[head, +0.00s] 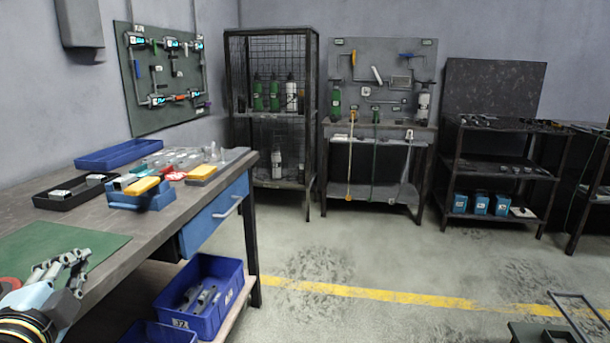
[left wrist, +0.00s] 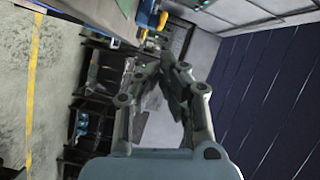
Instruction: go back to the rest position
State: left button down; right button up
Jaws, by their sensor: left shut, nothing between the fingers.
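My left gripper (head: 78,262) shows at the lower left of the head view, over the green mat (head: 40,250) on the workbench. In the left wrist view the left gripper (left wrist: 168,62) has its fingers together with nothing between them. Whether it touches the mat cannot be told from these frames. My right gripper is in neither view. The galvanized brackets cannot be picked out for certain; grey metal parts (head: 200,297) lie in a blue bin (head: 228,318) below the workbench.
The workbench (head: 150,232) carries a black tray (head: 50,203), a blue tray (head: 95,160) and a blue bin with a yellow item (head: 143,187). A wire cage shelf (head: 229,100), a tool bench (head: 375,215) and a dark shelf (head: 500,172) stand behind. The floor (head: 350,255) in the middle is clear.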

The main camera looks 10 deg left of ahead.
pick_arm(q)
jog(key=s+f+n+g, duration=0.5)
jog(key=s+n+g, duration=0.2)
jog(key=s+n, duration=0.15)
jog(key=s+d+f+g+h, duration=0.4)
jog(key=s+d+g+h, duration=0.15)
jog(key=s+d, duration=0.6)
notch_tip(320, 180, down, 24)
jog(key=s+a+n+g, duration=0.1)
jog(key=s+a+g, duration=0.1)
jog(key=s+a+f, duration=0.1)
jog(key=s+f, duration=1.6)
jog(key=s, duration=0.2)
jog(key=shift+s+a+f+g, duration=0.15)
jog(key=shift+a+f+g, duration=0.15)
jog(key=shift+f+g, duration=0.15)
jog(key=shift+n, duration=0.25)
